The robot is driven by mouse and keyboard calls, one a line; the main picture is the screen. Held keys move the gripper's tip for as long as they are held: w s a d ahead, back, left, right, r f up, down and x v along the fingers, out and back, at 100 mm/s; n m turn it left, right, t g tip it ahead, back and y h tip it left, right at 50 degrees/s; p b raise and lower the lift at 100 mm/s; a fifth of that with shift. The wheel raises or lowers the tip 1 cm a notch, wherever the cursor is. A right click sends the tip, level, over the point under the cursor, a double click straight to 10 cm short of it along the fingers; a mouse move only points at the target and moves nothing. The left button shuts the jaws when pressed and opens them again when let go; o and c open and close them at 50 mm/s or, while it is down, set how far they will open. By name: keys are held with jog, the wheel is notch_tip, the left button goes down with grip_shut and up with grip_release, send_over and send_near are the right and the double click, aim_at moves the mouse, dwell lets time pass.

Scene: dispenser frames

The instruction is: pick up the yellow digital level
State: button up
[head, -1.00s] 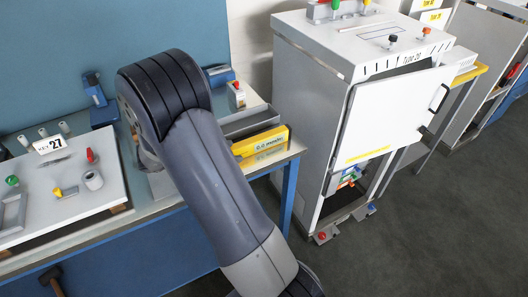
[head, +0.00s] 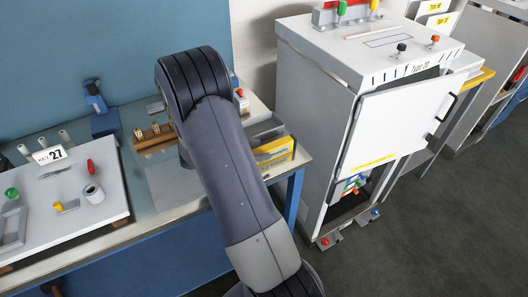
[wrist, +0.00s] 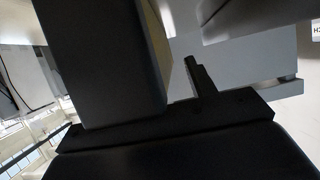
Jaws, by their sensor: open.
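The yellow digital level (head: 273,151) lies at the right end of the workbench, beside a grey tray, with dark lettering on its front side. My arm crosses the head view just left of it and hides part of the bench. My gripper is hidden in the head view. In the wrist view my gripper (wrist: 182,82) shows as dark parts close to the camera, open, with a wide dark block at left and a thin finger at right. I cannot make out the level clearly in the wrist view, so its distance from the gripper cannot be told.
Grey floor is open at lower right.

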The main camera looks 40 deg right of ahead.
jog(key=shift+s+d+f, duration=0.15)
jog(key=shift+d+f, duration=0.05)
jog(key=shift+d, duration=0.25)
grip_shut()
dwell(0.3)
